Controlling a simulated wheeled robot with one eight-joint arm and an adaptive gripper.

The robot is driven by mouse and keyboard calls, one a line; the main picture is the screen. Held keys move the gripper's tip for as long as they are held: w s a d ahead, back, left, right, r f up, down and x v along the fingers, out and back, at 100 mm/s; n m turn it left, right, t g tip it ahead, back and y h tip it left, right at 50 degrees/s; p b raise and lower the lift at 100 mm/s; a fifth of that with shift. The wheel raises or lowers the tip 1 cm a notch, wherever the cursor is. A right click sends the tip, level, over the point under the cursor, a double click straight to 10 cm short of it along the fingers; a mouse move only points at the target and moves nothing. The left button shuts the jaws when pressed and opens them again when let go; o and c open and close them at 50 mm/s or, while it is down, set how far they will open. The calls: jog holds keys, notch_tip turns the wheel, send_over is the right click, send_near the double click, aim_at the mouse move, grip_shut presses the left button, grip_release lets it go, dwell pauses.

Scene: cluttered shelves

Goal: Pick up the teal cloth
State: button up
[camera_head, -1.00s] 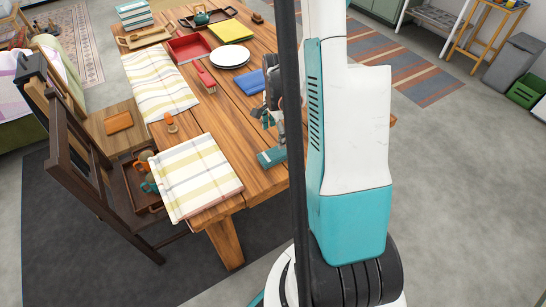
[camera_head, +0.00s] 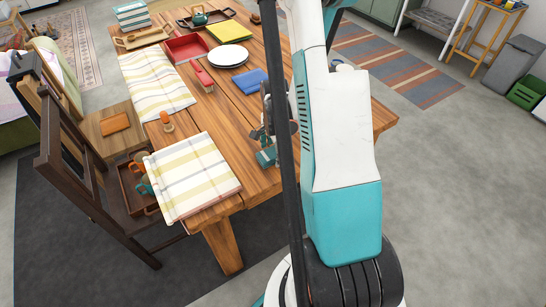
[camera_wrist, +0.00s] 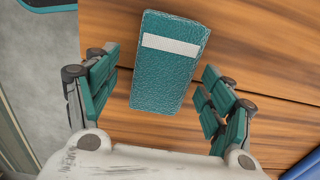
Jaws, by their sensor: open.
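The teal cloth (camera_wrist: 170,62) is a folded, textured rectangle with a white band across it. It lies flat on the wooden table, near the edge, in the wrist view. In the head view the cloth (camera_head: 267,159) is small and partly hidden by my arm and gripper. My gripper (camera_wrist: 162,98) is open and empty above the table, its teal-padded fingers spread to the left and right of the cloth's near end. No finger visibly touches the cloth; the exact height gap cannot be told.
The wooden table (camera_head: 228,111) carries a blue folded cloth (camera_head: 250,81), a striped cloth (camera_head: 192,176) near the corner, a white plate (camera_head: 228,56) and a red tray (camera_head: 187,48). A dark chair (camera_head: 95,190) stands at left. Bare wood surrounds the teal cloth on its table side.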

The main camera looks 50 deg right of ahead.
aim_at(274, 152)
jog(key=shift+c, duration=0.6)
jog(key=c, duration=1)
jog(key=shift+r, duration=0.15)
notch_tip(274, 152, up, 20)
jog(key=p, duration=0.7)
